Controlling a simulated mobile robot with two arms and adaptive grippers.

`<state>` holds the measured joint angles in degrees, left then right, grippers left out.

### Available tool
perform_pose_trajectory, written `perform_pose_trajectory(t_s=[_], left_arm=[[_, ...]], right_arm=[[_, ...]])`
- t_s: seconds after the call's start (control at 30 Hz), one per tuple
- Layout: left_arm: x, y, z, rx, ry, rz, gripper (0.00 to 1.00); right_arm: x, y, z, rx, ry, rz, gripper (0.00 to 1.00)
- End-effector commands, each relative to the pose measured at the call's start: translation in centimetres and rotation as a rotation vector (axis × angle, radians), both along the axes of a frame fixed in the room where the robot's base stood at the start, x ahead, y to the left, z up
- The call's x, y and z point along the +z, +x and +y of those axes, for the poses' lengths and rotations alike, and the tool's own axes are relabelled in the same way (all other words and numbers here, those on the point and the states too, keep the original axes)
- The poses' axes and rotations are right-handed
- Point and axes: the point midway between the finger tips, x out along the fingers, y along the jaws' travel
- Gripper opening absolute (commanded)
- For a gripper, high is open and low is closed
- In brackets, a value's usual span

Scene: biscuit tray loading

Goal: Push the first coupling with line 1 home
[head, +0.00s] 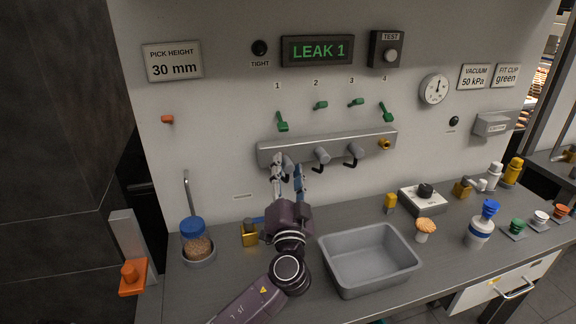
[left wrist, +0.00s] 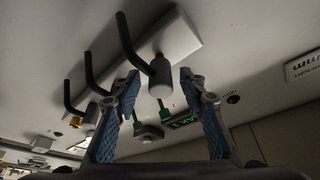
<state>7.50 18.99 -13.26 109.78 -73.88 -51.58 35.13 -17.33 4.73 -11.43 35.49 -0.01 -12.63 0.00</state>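The first coupling (head: 288,164) is a grey cylinder at the left end of the grey manifold rail (head: 325,147), under the number 1. In the left wrist view the first coupling (left wrist: 160,78) shows a thin red band where it meets the rail, and its black line 1 (left wrist: 130,42) curves away. My left gripper (head: 288,172) is open, its blue-padded fingers on either side of the coupling. In the wrist view the gripper (left wrist: 160,82) shows gaps between both fingertips and the coupling. The display (head: 317,50) reads LEAK 1. My right gripper is out of view.
The second coupling (head: 322,157) and third coupling (head: 355,150) sit to the right on the rail, then a brass fitting (head: 384,144). Green levers hang above, including lever 1 (head: 282,124).

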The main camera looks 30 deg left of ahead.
Motion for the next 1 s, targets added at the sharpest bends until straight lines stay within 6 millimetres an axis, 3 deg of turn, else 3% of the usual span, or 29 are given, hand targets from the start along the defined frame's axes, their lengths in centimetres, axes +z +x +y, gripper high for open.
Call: perform_pose_trajectory(t_s=[0.23,0.6,1.0], left_arm=[[0.0,0.1,0.1,0.0,0.0,0.0,0.39],[0.0,0.1,0.1,0.0,0.0,0.0,0.0],[-0.4,0.5,0.6,0.001,-0.003,-0.001,0.0]], right_arm=[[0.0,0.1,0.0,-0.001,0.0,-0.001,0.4],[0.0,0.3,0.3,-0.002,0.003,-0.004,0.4],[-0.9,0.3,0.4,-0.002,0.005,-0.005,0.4]])
